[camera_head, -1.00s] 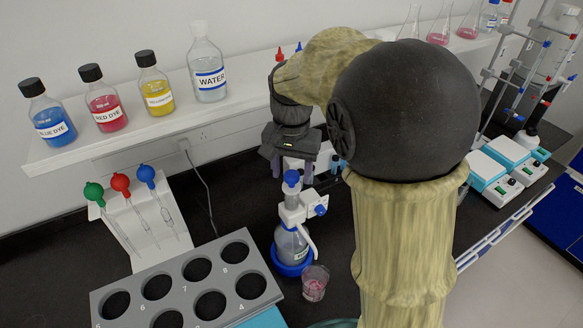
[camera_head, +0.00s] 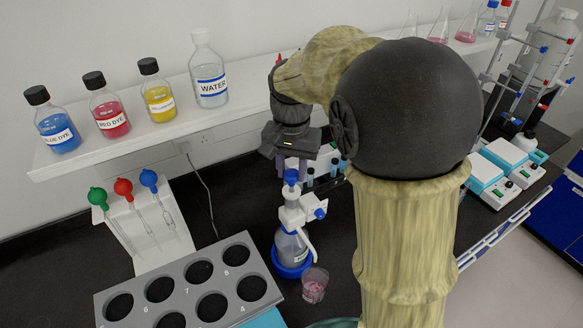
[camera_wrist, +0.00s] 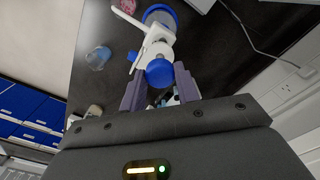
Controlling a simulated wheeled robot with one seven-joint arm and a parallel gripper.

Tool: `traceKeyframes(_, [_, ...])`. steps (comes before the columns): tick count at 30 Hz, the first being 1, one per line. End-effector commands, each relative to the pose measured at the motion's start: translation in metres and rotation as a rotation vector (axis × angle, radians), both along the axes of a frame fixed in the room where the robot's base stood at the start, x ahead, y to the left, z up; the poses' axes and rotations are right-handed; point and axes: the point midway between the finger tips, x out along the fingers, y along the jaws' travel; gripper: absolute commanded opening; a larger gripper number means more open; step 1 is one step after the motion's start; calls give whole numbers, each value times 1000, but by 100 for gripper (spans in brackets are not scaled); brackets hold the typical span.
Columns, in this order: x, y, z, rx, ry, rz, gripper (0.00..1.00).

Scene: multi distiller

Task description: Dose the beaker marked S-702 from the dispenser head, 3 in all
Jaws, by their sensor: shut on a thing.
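The dispenser (camera_head: 292,247) is a bottle with a white pump head, a blue top knob (camera_head: 291,177) and a blue base ring. My gripper (camera_head: 292,168) is above it, pointing down, with its fingers closed on the sides of the knob. In the wrist view the blue knob (camera_wrist: 160,73) sits between the fingertips. A small glass beaker (camera_head: 314,287) stands on the bench at the front right of the dispenser, beneath its spout, with something pinkish in or on it.
A grey numbered rack (camera_head: 185,268) lies to the left front. A pipette stand (camera_head: 150,225) is behind it. A shelf (camera_head: 165,130) carries dye and water bottles. Balances (camera_head: 500,165) are at the far right.

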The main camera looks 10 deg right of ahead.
Motion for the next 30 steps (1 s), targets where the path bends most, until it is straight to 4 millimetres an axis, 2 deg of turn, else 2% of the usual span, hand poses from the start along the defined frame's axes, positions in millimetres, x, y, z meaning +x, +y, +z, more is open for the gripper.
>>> traceKeyframes(8, [0,0,0,1,-1,0,0])
traceKeyframes(9, [0,0,0,1,-1,0,39])
traceKeyframes(11, [0,0,0,1,-1,0,51])
traceKeyframes(12, [0,0,0,1,-1,0,53])
traceKeyframes(23, [0,0,4,1,-1,0,53])
traceKeyframes(26, [1,0,14,1,-5,1,53])
traceKeyframes(30, [1,0,36,1,-6,1,53])
